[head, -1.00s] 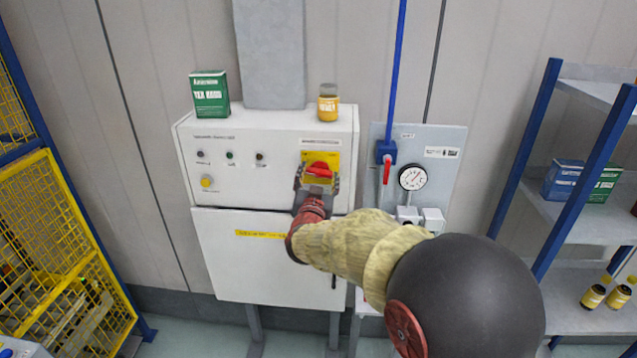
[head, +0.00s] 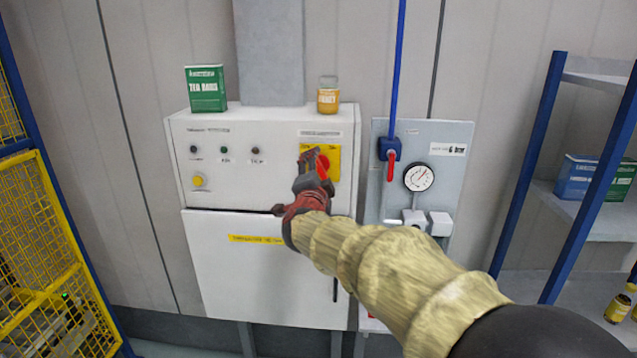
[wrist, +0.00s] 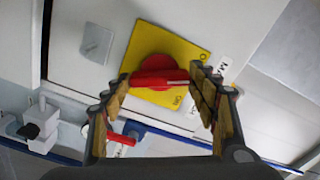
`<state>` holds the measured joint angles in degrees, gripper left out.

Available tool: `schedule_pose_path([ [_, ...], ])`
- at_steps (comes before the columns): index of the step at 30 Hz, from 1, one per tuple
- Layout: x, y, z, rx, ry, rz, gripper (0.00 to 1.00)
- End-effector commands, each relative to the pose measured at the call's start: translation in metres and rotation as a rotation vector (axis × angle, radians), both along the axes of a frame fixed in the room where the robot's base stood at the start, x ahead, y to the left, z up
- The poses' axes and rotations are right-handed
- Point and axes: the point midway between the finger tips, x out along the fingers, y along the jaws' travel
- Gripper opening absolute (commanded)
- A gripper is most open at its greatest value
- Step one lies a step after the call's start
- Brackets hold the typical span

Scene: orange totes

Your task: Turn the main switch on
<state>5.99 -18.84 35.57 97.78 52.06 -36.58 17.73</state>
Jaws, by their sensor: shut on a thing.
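The main switch is a red rotary handle (wrist: 158,78) on a yellow plate (wrist: 179,45), upper right on the front of a white cabinet (head: 235,165). My gripper (head: 313,160) is at the switch, with its fingers tilted in the head view. In the wrist view, my gripper's fingertips (wrist: 161,75) are on either side of the red handle, shut on it. The handle lies at an angle to the plate's edges. In the head view the fingers hide part of the handle, and the red knob (head: 322,167) shows beside them.
A yellow mesh fence (head: 50,265) is left; a blue-framed shelf (head: 600,170) is right.

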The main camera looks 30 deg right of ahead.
Motion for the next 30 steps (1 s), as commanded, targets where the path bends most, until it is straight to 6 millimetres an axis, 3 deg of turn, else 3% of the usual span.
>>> schedule_pose_path([
  [15,-0.0001,-0.0003,-0.0029,0.316,-0.213,0.000,0.34],
  [30,0.0000,-0.0006,-0.0020,0.397,-0.266,-0.002,0.34],
])
